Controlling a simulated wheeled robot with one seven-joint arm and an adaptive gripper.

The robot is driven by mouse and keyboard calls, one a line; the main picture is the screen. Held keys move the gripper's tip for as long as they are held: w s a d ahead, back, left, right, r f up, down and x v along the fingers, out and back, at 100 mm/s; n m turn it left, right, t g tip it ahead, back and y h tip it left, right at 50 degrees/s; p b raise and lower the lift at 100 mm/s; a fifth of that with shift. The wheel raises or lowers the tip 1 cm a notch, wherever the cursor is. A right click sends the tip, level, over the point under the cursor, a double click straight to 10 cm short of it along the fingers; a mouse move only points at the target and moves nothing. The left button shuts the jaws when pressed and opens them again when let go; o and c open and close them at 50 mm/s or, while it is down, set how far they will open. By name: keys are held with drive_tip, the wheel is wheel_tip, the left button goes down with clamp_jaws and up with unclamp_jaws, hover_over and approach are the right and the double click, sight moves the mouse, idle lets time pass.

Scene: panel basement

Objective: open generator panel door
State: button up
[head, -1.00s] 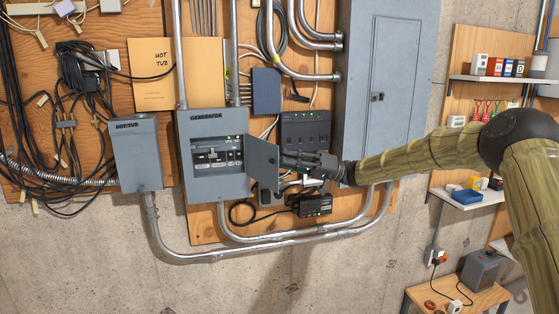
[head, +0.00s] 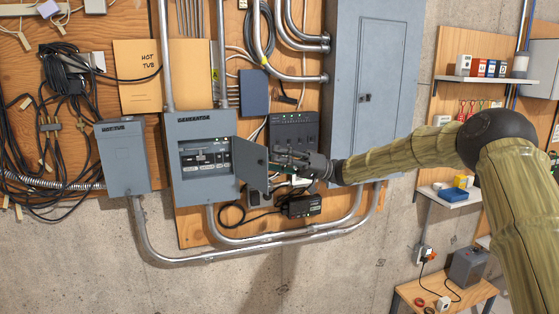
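The grey generator panel (head: 188,190) is on the plywood at centre left in the head view. Its door (head: 250,166) stands open, swung out to the right, and the breaker switches (head: 206,157) inside show. My gripper (head: 276,160) is at the free edge of the door, on its right side, with its fingers pointing left. The fingertips appear to be at or very near the door. I cannot tell if they touch it, and the small dark fingers do not show clearly whether they are open or shut.
A closed hot tub box (head: 122,160) is left of the panel. Metal conduits (head: 250,250) run below and above. A dark device (head: 293,132) and a small black box (head: 300,206) sit behind my gripper. A large grey cabinet (head: 385,75) is at right.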

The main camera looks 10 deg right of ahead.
drive_tip(key=shift+d+f, duration=0.1)
drive_tip(key=v, duration=1.2)
